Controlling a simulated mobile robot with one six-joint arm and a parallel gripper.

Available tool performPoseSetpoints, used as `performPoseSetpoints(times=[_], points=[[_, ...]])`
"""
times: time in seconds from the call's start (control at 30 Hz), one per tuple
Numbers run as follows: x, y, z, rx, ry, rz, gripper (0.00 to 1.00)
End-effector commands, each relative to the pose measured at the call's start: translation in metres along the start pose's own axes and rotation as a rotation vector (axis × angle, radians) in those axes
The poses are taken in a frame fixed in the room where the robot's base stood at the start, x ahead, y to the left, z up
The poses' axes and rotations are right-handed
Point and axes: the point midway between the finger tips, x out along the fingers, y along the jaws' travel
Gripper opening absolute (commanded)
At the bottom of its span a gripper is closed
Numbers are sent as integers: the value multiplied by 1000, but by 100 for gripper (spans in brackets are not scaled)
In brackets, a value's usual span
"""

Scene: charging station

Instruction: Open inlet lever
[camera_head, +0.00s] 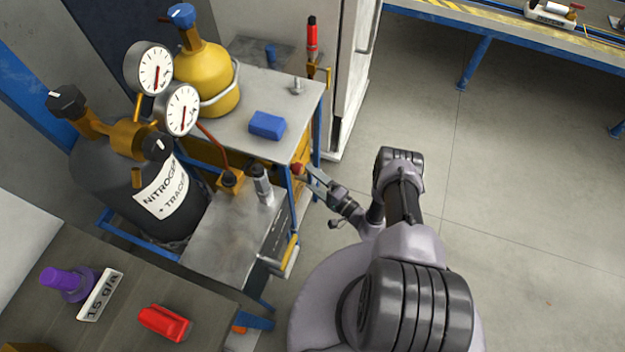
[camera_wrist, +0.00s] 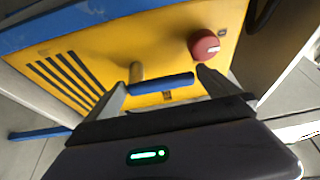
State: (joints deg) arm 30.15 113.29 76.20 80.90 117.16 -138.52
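A blue lever (camera_wrist: 162,85) with a grey pivot post at its left end shows on a yellow panel (camera_wrist: 100,50) in the wrist view. It lies nearly level across the picture. My gripper (camera_wrist: 162,77) is open, one finger on each side of the lever's ends. The lever appears between or just beyond the fingertips; contact cannot be told. In the head view my gripper (camera_head: 312,180) is at the right side of the cart, and the lever is hidden there. Whether this lever is the inlet lever cannot be read.
A red knob (camera_wrist: 204,45) sits just beyond the right finger, also seen in the head view (camera_head: 297,168). A grey nitrogen cylinder (camera_head: 135,185) and yellow bottle (camera_head: 205,80) stand left. A white cabinet (camera_head: 350,70) is behind. Floor (camera_head: 500,190) to the right is clear.

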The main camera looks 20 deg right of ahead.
Motion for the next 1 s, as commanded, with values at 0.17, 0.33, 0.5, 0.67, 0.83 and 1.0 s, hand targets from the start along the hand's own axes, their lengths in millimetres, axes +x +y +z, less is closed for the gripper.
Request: performPoseSetpoints(times=[0.17, 0.33, 0.5, 0.67, 0.83, 1.0], points=[[-3, 0, 1, 2, -1, 2, 100], [-31, -2, 0, 4, 4, 3, 100], [-82, -2, -2, 3, 8, 3, 100], [-132, 1, -2, 1, 7, 1, 100], [-165, 0, -2, 1, 4, 0, 100], [-174, 0, 0, 1, -1, 1, 100]])
